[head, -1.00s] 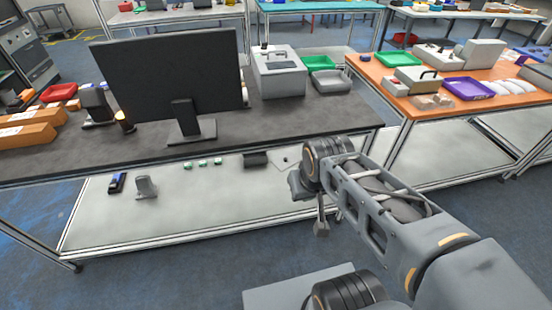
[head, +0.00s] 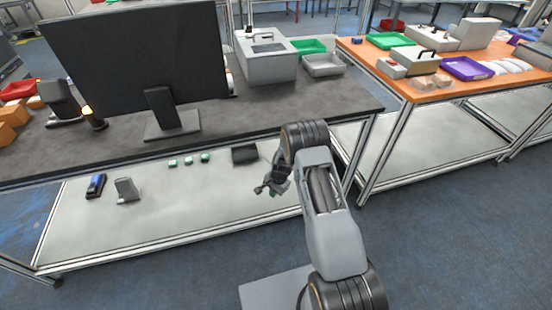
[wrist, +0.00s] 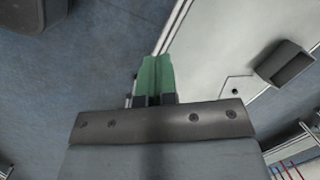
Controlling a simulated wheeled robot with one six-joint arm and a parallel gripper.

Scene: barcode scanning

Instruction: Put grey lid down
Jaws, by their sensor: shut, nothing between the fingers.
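My gripper (head: 270,188) is shut and empty, hanging over the front right part of the lower shelf. Its green fingertips (wrist: 155,78) are together in the wrist view, pointing at the shelf's edge. I cannot tell for certain which thing is the grey lid. A light grey box (head: 268,68) with a dark panel and a small handle on top stands on the dark tabletop, right of the monitor; its top looks closed. My gripper is well below and in front of this box, not touching it.
The dark tabletop (head: 232,122) holds a monitor (head: 135,58), a grey tray (head: 323,66) and a green tray (head: 308,46). The lower shelf (head: 190,200) carries a black holder (head: 244,154), small green items and a grey stand (head: 127,190). An orange table (head: 445,95) stands right.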

